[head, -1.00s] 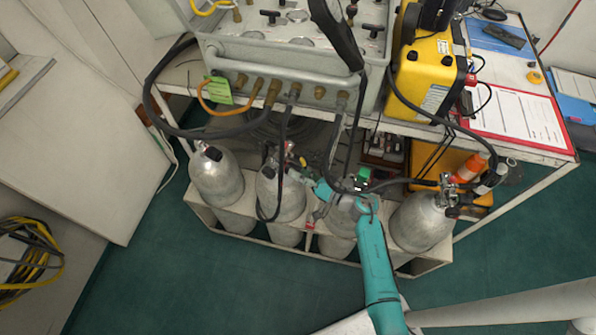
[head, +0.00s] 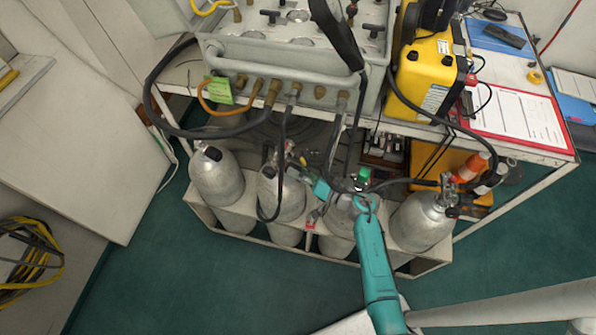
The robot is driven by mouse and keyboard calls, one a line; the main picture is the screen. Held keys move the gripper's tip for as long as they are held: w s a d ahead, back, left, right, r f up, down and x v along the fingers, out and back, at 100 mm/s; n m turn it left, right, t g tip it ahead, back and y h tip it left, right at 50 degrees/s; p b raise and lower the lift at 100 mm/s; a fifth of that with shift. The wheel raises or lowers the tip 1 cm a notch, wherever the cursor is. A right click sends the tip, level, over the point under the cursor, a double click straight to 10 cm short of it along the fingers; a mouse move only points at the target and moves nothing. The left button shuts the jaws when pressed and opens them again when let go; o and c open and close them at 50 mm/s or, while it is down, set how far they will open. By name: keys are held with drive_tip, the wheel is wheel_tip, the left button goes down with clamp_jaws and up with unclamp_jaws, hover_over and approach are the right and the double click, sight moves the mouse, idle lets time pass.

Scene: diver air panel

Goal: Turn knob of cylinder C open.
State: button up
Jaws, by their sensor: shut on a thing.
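Several silver cylinders stand in a rack under the bench, and I cannot read any letter on them. My gripper (head: 294,160) is at the valve on top of the second cylinder from the left (head: 283,195). It is shut on what looks like that valve's knob; the knob is small and mostly hidden by the fingers. Which cylinder is C does not show. My teal arm crosses in front of the third cylinder (head: 340,222) and hides part of it.
The leftmost cylinder (head: 217,178) and the rightmost cylinder (head: 421,222) stand to either side. A black hose (head: 283,130) hangs close to my gripper. The grey air panel (head: 290,62) and yellow case (head: 425,75) sit above. The green floor in front is clear.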

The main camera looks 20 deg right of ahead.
drive_tip(key=n, duration=1)
drive_tip(key=shift+y, duration=0.3)
drive_tip(key=shift+n, duration=0.4)
drive_tip(key=o, duration=1.1)
drive_tip(key=shift+o, duration=0.2)
wheel_tip(320, 180, up, 10)
drive_tip(key=shift+a, duration=0.1)
